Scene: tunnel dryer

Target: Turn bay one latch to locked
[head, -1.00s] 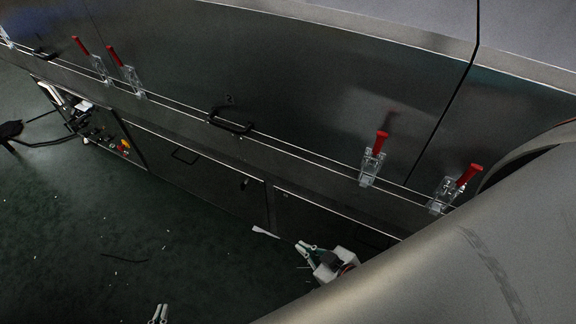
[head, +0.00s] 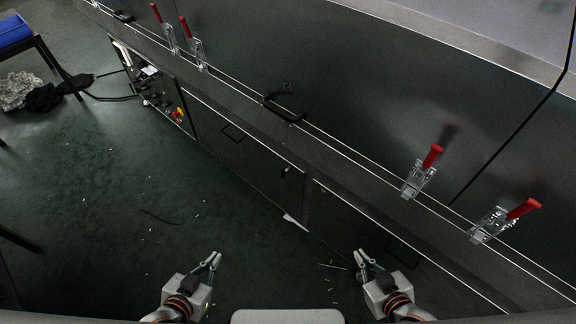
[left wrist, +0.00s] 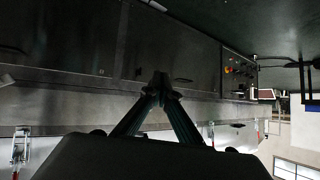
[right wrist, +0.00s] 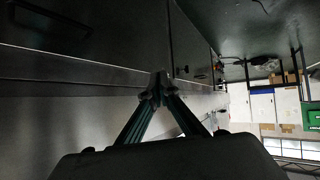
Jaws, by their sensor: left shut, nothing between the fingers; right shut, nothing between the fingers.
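Several toggle latches with red handles are fixed along the dryer's side. In the head view two stand at the upper left, a left one (head: 166,30) and one beside it (head: 194,45). Two more stand at the right, one with its handle up (head: 422,172) and one with its handle leaning right (head: 503,221). I cannot tell which belongs to bay one. My left gripper (head: 214,258) is shut and empty over the floor at lower middle. My right gripper (head: 360,256) is shut and empty, low in front of the dryer. Neither touches a latch. A latch (left wrist: 20,147) also shows in the left wrist view.
The dryer's hood (head: 350,95) carries a black handle (head: 283,106). A control panel with a red and yellow button (head: 178,113) sits low at left. A blue bin (head: 14,31) on a table and dark cloth (head: 43,97) are far left. The floor between is mostly clear.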

